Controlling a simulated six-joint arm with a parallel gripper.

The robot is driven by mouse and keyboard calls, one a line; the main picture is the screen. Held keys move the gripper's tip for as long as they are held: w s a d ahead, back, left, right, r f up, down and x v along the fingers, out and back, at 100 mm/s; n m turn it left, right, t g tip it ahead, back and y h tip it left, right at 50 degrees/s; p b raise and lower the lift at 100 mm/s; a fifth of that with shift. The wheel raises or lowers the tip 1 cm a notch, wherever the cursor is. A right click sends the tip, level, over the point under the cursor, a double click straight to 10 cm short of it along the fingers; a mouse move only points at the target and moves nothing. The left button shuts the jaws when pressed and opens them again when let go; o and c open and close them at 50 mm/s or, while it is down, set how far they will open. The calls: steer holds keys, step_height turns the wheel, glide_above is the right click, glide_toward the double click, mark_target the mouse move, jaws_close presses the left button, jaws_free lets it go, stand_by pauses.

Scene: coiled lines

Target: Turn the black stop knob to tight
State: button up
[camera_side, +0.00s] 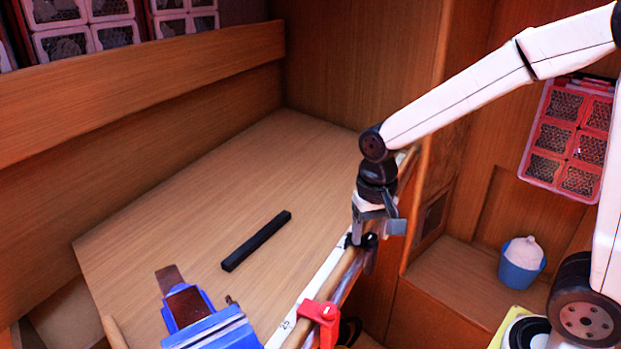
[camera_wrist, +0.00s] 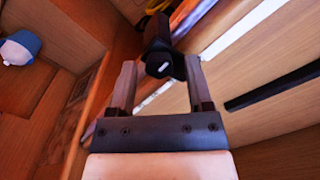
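The black stop knob (camera_wrist: 164,65) has a short pale mark on its face and sits on a black stop. In the side view the black stop (camera_side: 369,241) is on the rail along the bench's right edge, partly hidden by my gripper (camera_side: 374,232). My gripper points down at it from above. In the wrist view my gripper (camera_wrist: 160,62) is open, its grey fingers on either side of the knob. A gap shows on the left; the right finger is close to the knob, and I cannot tell whether it touches.
A red stop (camera_side: 322,314) sits nearer on the rail, beside the white scale (camera_side: 308,297). A blue vise (camera_side: 205,325) is at the bench's front. A black bar (camera_side: 256,241) lies on the bench. The bench middle is mostly clear.

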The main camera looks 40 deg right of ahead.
mark_target(371, 236)
steer(key=shift+r, duration=0.1)
stand_by(0.3)
steer(key=shift+r, duration=3.85)
steer(key=shift+f, duration=0.15)
steer(key=shift+f, duration=3.85)
steer(key=shift+r, duration=0.15)
